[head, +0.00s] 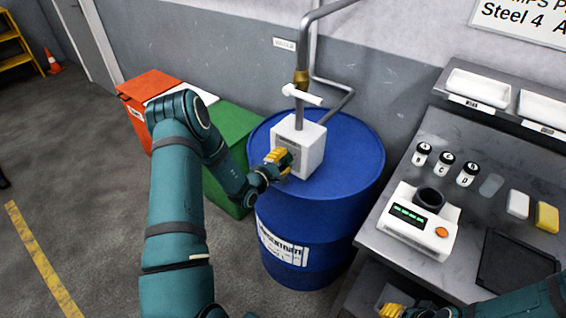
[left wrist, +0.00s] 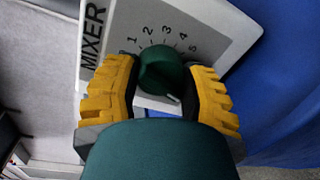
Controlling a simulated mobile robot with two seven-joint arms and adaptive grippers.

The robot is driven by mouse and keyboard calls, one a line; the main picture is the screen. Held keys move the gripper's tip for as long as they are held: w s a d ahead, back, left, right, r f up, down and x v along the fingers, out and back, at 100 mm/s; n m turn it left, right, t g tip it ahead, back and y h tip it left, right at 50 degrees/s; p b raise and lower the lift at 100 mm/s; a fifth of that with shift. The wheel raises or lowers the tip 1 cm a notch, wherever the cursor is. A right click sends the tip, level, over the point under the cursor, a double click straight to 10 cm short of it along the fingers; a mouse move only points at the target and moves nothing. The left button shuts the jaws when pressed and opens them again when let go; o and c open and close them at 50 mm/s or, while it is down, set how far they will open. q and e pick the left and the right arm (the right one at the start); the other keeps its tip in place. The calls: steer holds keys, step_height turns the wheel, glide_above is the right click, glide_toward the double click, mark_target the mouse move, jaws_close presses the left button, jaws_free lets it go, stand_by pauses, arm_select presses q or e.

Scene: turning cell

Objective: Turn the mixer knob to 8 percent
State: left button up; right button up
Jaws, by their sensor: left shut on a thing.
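The white mixer box (head: 312,150) sits on top of the blue drum (head: 345,150), with a pipe rising from it. In the left wrist view its grey dial face (left wrist: 200,30) reads MIXER, with numerals 1 to 5 showing. The round dark green mixer knob (left wrist: 160,70) stands on that face. A short white mark shows at its lower right side; higher numerals are hidden. My left gripper (head: 280,160) is at the box's front, its yellow fingers either side of the knob and shut on it. My right gripper (head: 392,311) is at the bottom edge, mostly cut off.
A grey bench (head: 400,165) on the right holds a white scale (head: 408,232) with a dark cup, several small jars, a black tray (head: 515,262) and sponges. Green (head: 232,145) and orange (head: 150,85) bins stand left of the drum. The floor at left is open.

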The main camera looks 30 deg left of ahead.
arm_select(q)
steer(key=shift+w+a+r, duration=0.1)
steer(key=shift+r, duration=0.1)
stand_by(0.4)
steer(key=o, duration=1.2)
steer(key=shift+f, duration=0.1)
steer(key=shift+s, duration=0.2)
steer(key=shift+s, duration=0.3)
steer(key=s, duration=0.7)
steer(key=s+r, duration=0.1)
steer(key=s, duration=0.3)
steer(key=shift+a, duration=0.35)
steer(key=shift+d+f, duration=0.1)
